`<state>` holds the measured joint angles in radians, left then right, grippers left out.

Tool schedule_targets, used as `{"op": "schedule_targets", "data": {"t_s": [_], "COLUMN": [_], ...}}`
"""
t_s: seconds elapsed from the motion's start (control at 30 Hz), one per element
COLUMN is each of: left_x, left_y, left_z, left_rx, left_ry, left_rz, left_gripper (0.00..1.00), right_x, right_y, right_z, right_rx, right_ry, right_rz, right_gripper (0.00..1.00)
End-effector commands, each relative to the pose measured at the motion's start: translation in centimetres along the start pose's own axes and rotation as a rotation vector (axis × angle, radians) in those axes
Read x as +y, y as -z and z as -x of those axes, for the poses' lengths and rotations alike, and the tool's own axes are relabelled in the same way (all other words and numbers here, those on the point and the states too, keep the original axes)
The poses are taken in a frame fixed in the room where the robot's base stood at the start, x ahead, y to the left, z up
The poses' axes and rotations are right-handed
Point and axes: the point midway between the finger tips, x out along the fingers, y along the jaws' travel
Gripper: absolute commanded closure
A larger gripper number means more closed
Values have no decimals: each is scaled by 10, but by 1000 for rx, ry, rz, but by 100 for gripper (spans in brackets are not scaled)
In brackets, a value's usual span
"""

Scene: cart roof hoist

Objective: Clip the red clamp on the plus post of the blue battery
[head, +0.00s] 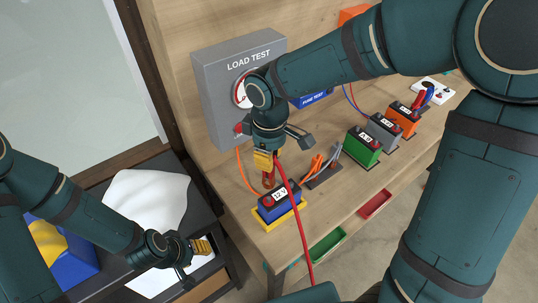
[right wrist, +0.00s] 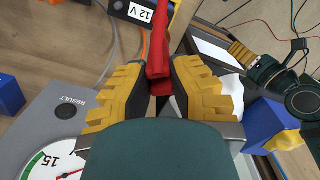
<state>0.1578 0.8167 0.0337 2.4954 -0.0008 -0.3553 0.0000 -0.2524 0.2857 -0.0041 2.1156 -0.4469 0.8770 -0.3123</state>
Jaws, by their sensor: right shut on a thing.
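The blue battery (head: 283,205), labelled 12 V, sits in a yellow tray (head: 270,225) near the front left of the wooden bench in the head view. My right gripper (head: 264,160) points down behind and above the battery, shut on the red clamp (head: 268,181). The right wrist view shows the red clamp (right wrist: 159,55) between the yellow fingers, with the battery (right wrist: 140,12) partly cut off at the top edge. I cannot tell whether clamp and battery touch; the plus post is not clear. My left gripper (head: 203,246) is low over the dark cart, its opening unclear.
A grey load test box (head: 230,75) with a gauge stands behind. A dark holder (head: 325,176) with orange and grey clamps lies right of the battery. Green (head: 362,150), grey (head: 385,130) and orange (head: 403,118) batteries line the right. A red cable (head: 295,210) hangs over the bench front.

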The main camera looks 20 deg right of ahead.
Motion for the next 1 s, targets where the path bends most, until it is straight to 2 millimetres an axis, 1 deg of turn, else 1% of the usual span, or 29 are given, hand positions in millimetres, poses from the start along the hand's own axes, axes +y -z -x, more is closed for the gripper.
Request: {"op": "schedule_targets", "data": {"t_s": [0.03,0.5,0.7,1.0], "left_x": [-2,-13,-15,-15], "left_y": [-1,-5,-6,-6], "left_z": [-5,-36,-41,-40], "left_rx": [0,2,3,3], "left_ry": [0,4,5,6], "left_rz": [1,3,3,3], "left_gripper": [53,53,53,53], "right_x": [0,0,0,0], "right_y": [0,0,0,0], "right_z": [-6,-46,-52,-52], "right_rx": [-1,-1,0,0], "right_ry": [0,0,0,0], "right_rz": [0,0,0,0], "right_gripper": [100,100,100,100]}}
